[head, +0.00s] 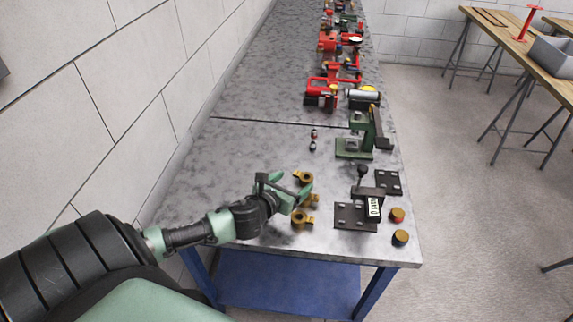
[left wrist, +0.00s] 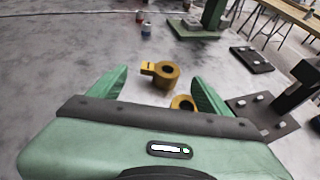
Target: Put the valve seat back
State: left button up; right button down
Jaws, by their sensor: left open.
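Several brass pieces lie on the grey bench; I cannot tell for sure which is the valve seat. In the head view, a ringed brass piece with a tab (head: 303,177) lies at the far side of my left gripper (head: 301,191). Another (head: 310,198) is partly hidden by the gripper, and a third (head: 301,219) lies nearer. In the left wrist view, a brass ring with a tab (left wrist: 162,74) lies ahead between the open green fingers, apart from them. A second ring (left wrist: 183,102) is partly hidden behind the gripper body. My left gripper is open and empty. My right gripper is not in view.
A black fixture (head: 354,217) with a labelled block stands right of the brass pieces, with two brass-topped round parts (head: 397,214) (head: 400,237) beside it. A green press (head: 354,149) stands behind. Two small parts (head: 313,140) lie left of it. The bench's left side is clear.

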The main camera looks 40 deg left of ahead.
pick_arm(q)
jog(key=shift+v, duration=2)
